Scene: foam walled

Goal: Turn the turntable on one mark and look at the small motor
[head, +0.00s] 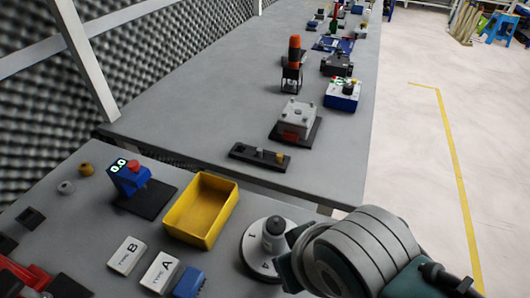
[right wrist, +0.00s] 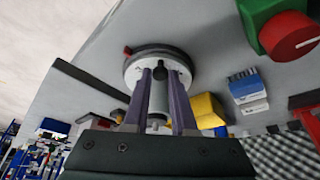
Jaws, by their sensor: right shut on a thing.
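The turntable (head: 255,248) is a round white disc with black numbers, of which 1 and 4 show, at the front of the near bench in the head view. It also shows in the right wrist view (right wrist: 140,68), with a small red mark at its rim. A grey cylinder with a dark top (head: 273,236) stands upright at its middle; I cannot tell if it is the small motor or a knob. My right gripper (right wrist: 161,78) is shut on this cylinder, a finger on each side. My arm hides the turntable's right part in the head view. My left gripper is out of view.
A blue device with a red button (head: 128,180) stands farther back. A second bench (head: 215,115) holds several fixtures.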

